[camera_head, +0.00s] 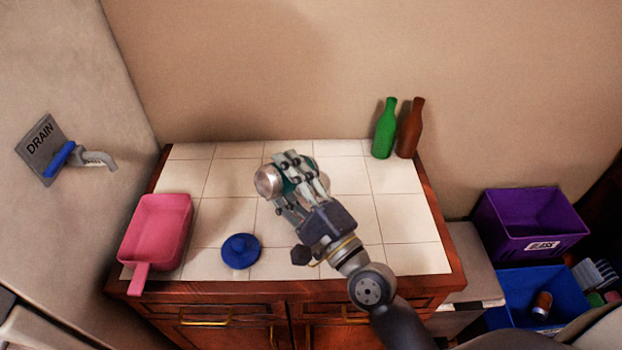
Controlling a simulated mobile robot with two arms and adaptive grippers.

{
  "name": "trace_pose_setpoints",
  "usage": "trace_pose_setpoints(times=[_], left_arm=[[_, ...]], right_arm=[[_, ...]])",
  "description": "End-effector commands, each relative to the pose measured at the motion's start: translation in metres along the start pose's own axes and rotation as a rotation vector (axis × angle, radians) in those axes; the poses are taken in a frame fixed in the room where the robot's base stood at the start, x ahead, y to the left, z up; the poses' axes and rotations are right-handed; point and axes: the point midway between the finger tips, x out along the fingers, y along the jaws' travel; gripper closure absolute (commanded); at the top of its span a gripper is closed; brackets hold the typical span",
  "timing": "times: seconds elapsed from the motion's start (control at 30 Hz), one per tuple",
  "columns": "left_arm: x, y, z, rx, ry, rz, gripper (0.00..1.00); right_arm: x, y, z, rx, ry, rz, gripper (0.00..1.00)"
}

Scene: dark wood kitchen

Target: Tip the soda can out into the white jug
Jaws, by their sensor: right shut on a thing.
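I cannot make out a white jug in this view. My left gripper does not show.
A pink long-handled pan (158,228) stands at the counter's left, with a round blue lid (240,250) beside it. Green (385,130) and brown (410,130) bottles stand at the back right. Purple (500,236) and blue (510,310) bins are right of the counter (410,235).

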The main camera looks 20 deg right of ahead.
Motion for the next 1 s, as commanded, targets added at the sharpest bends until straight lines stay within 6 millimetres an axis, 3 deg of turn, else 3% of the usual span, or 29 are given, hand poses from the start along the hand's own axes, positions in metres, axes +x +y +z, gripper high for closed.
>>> trace_pose_setpoints(times=[0.37, 0.7, 1.0], left_arm=[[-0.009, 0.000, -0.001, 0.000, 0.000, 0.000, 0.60], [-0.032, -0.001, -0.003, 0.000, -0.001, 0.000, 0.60], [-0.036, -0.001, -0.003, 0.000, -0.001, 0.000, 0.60]], right_arm=[[0.001, -0.004, 0.000, 0.047, 0.014, -0.001, 0.77], [0.004, -0.014, -0.002, 0.175, 0.048, 0.000, 0.77], [0.004, -0.015, -0.004, 0.218, 0.059, 0.000, 0.77]])
